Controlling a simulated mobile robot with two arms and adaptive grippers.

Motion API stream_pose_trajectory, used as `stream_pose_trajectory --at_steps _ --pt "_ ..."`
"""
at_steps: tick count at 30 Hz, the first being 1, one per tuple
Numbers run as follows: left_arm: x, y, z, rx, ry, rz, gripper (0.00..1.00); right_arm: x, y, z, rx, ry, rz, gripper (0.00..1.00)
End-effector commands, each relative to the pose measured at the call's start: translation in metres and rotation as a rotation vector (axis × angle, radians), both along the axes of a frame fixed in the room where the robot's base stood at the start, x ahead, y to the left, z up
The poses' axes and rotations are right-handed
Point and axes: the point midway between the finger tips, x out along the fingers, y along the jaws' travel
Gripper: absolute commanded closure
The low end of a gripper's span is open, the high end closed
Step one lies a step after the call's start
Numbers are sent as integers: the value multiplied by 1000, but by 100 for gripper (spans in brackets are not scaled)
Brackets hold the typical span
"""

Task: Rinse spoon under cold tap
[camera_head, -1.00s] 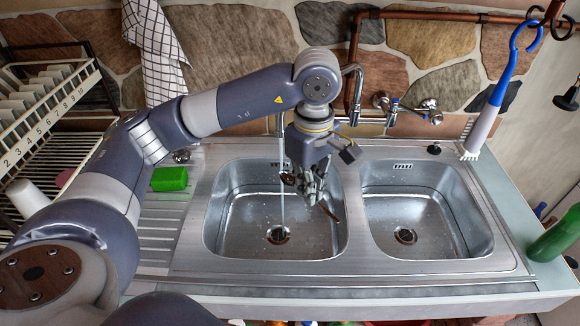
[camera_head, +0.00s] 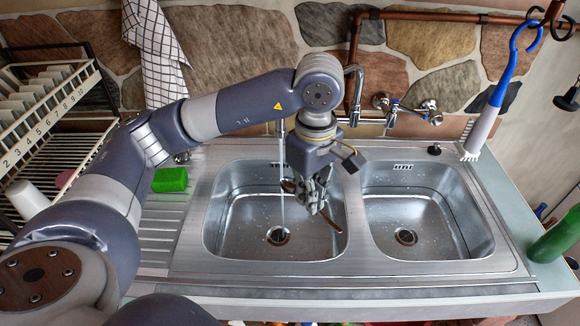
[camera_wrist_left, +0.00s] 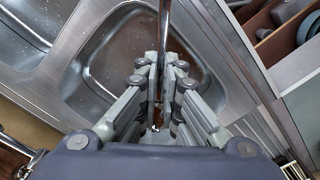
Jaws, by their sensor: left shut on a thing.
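My left gripper (camera_head: 314,204) is over the left sink basin (camera_head: 228,235), pointing down and shut on the spoon (camera_head: 331,222). The spoon is a thin brownish piece slanting across the fingers. Its upper left end lies right beside the running water stream (camera_head: 282,208); I cannot tell whether the water touches it. In the left wrist view my fingers (camera_wrist_left: 160,72) are close together around a narrow strip. My right gripper is not in view.
The right basin (camera_head: 450,205) is empty. A green sponge (camera_head: 170,180) lies on the left drainboard near a dish rack (camera_head: 45,130). A blue-and-white brush (camera_head: 492,105) hangs at the right, above a green bottle (camera_head: 556,238).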

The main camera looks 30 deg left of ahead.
Motion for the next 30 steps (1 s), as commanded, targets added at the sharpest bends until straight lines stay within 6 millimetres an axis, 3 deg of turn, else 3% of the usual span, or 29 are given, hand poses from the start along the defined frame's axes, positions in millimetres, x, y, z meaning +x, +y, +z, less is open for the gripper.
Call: stream_pose_trajectory --at_steps 17,30 --pt "0 0 1 0 -1 0 100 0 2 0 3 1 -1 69" --pt "-24 -19 27 -1 -3 -3 100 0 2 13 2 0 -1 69"
